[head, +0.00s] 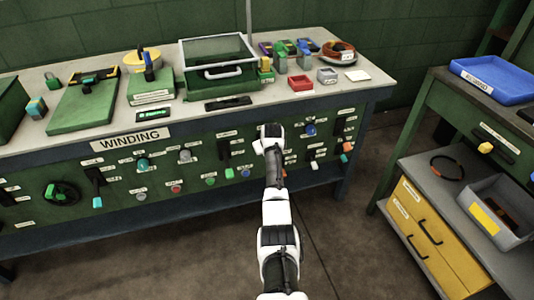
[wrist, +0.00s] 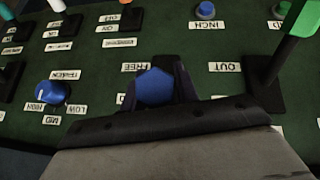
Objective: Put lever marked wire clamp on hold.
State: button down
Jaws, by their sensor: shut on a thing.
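A lever with a blue hexagonal end (wrist: 155,87) stands out from the green panel in the wrist view. A label reading FREE (wrist: 135,67) is beside it. Another label by it is mostly hidden, and no wire clamp name is readable. My gripper (wrist: 158,92) is shut on the blue lever end, with a dark finger on each side. In the head view my gripper (head: 271,140) is at the front panel of the winding bench, and my own wrist hides the lever there.
A green-tipped lever on a dark plate (wrist: 266,92) stands close to the right in the wrist view, by an OUT label. A blue selector knob (wrist: 52,94) is to the left and a blue INCH button (wrist: 205,10) above. The bench top (head: 330,92) holds several items.

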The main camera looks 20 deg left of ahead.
jog(key=shift+w+r+g, duration=0.2)
jog(key=shift+r+g, duration=0.1)
jog(key=shift+r, duration=0.1)
jog(key=shift+h, duration=0.3)
jog(key=c, duration=1.1)
grip_release()
jog(key=shift+a, duration=0.1)
jog(key=shift+o, duration=0.2)
jog(key=shift+f, duration=0.1)
jog(key=shift+s, duration=0.1)
jog(key=b+v, duration=0.1)
jog(key=v, duration=1.2)
jog(key=shift+r, duration=0.5)
